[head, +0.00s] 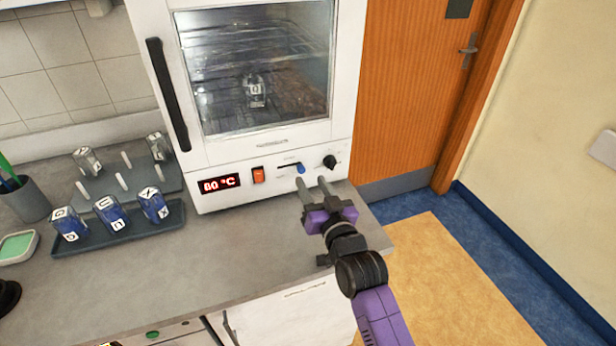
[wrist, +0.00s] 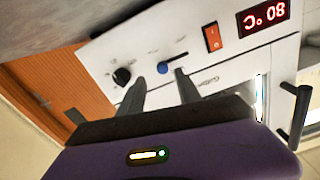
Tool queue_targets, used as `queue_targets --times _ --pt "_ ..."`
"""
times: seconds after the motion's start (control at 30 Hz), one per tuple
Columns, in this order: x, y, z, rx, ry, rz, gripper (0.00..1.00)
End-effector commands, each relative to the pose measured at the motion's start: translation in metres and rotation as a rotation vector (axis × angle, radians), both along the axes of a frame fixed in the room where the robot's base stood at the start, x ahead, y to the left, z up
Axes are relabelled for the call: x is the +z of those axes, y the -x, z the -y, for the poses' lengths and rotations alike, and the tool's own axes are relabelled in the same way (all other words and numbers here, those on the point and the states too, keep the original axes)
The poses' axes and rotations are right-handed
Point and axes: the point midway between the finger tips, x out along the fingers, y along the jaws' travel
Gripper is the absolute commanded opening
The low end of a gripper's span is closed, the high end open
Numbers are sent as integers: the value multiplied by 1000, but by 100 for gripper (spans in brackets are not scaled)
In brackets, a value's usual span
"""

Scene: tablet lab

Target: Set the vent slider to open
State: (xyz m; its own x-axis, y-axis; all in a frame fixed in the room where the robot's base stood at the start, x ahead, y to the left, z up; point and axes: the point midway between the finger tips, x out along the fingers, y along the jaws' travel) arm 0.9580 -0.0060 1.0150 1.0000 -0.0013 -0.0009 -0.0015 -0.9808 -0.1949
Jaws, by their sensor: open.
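The vent slider is a blue knob (head: 300,169) on the white oven's lower front panel. It sits at the right end of a short dark slot (head: 286,167) in the head view. The blue knob (wrist: 163,68) also shows in the wrist view, which is turned over, with the slot running to its right. The labels by the slot are too small to read. My gripper (head: 311,181) is open and empty, its fingers pointing at the panel just in front of the knob. In the wrist view my gripper's fingertips (wrist: 159,75) lie on either side of the knob; I cannot tell whether they touch it.
A black dial (head: 330,162) is right of the slider; an orange switch (head: 258,175) and red 80 °C display (head: 220,184) are left. Blue-filled bottles (head: 111,213) stand in a tray on the grey counter (head: 215,265). The counter front is clear. An orange door (head: 415,90) stands right.

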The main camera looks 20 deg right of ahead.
Motion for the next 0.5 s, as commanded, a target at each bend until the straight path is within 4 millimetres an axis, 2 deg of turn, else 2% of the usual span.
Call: queue_targets --times 0.1,0.2,0.5 --pt "-1 18 1 0 2 0 41" --pt "-1 26 1 -1 1 0 41" --pt "1 32 1 -1 0 1 41"
